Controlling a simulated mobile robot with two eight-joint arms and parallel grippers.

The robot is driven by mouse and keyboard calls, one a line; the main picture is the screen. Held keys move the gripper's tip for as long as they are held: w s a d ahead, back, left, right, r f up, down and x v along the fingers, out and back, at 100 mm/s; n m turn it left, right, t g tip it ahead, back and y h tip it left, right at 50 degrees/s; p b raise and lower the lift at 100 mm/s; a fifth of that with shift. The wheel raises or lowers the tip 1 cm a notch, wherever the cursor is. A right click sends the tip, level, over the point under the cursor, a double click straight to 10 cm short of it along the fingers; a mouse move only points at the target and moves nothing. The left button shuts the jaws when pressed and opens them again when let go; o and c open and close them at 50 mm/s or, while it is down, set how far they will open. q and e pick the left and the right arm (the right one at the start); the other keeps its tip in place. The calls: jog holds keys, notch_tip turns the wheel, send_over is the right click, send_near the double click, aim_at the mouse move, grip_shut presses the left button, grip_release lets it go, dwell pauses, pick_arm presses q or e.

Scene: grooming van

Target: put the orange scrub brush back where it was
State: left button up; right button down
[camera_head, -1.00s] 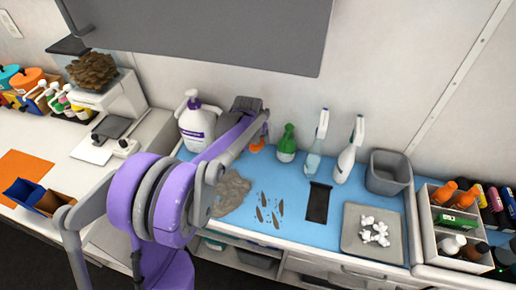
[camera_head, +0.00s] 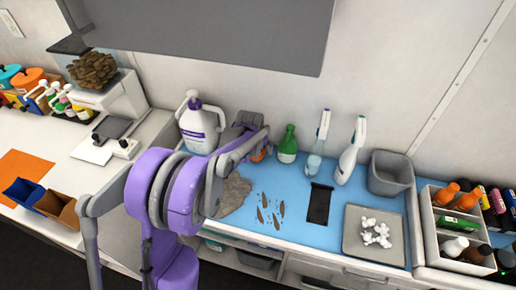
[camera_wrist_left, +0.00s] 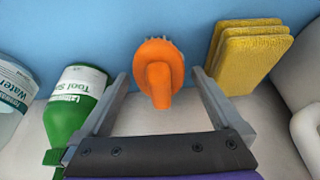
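The orange scrub brush (camera_wrist_left: 160,75) shows in the left wrist view between the two fingers of my left gripper (camera_wrist_left: 165,92). The fingers are open, with a visible gap on each side of the brush. In the head view the brush (camera_head: 258,155) is a small orange patch at the back of the blue mat (camera_head: 300,222), mostly hidden behind my left gripper (camera_head: 264,142). My right gripper is in neither view.
A green bottle (camera_head: 287,144) stands close to the right of the brush, and a large white jug (camera_head: 198,128) stands to the left. Yellow sponges (camera_wrist_left: 248,55) are beside the brush in the left wrist view. Two spray bottles, a grey bin (camera_head: 391,174) and a grey tray (camera_head: 374,236) are further right.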

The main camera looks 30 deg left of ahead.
pick_arm(q)
jog(key=shift+r, duration=0.25)
jog(key=v, duration=1.1)
jog(key=s+d+f+m, duration=0.1)
jog(key=s+d, duration=0.3)
jog(key=s, duration=0.4)
jog(key=s+d+f, duration=0.1)
jog(key=s+d, duration=0.4)
jog(key=s, duration=0.3)
jog(key=s+d+f+m+t+h+p, duration=0.1)
jog(key=s+d, duration=0.4)
jog(key=s, duration=0.4)
jog(key=shift+f+m, duration=0.15)
jog(key=shift+m, duration=0.15)
jog(key=shift+s, duration=0.1)
